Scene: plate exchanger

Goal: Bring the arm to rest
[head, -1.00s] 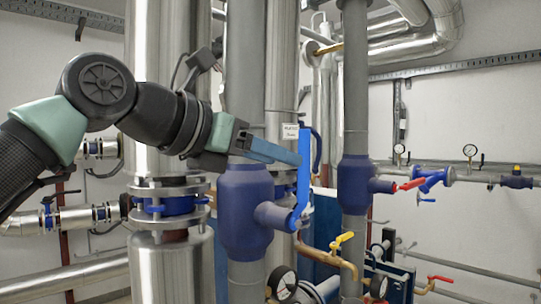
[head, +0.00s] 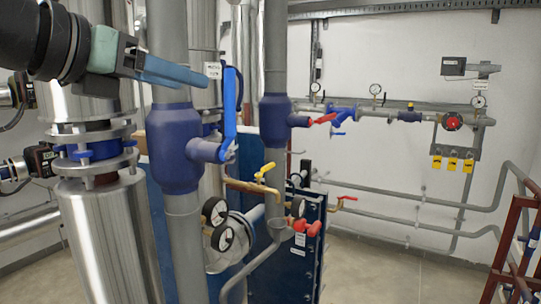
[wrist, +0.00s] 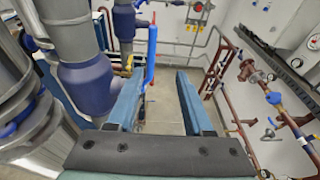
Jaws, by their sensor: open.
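My gripper (head: 172,74) shows at the upper left in the head view, with its blue fingers pointing right. In the wrist view my gripper (wrist: 160,98) has its two blue fingers apart with nothing between them. A blue lever handle (head: 230,100) stands upright on a dark blue valve body (head: 172,150), close to the right of the fingertips in the head view. In the wrist view the lever handle (wrist: 151,50) lies just beyond the left finger. I cannot tell whether they touch.
Large silver pipes (head: 105,230) stand at the left. A second blue valve (head: 274,122) is on the grey pipe behind. A yellow-handled tap (head: 265,171) and dark gauges (head: 221,238) sit lower down. A red frame (head: 516,230) is at the right. Floor (head: 375,275) is clear in the middle.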

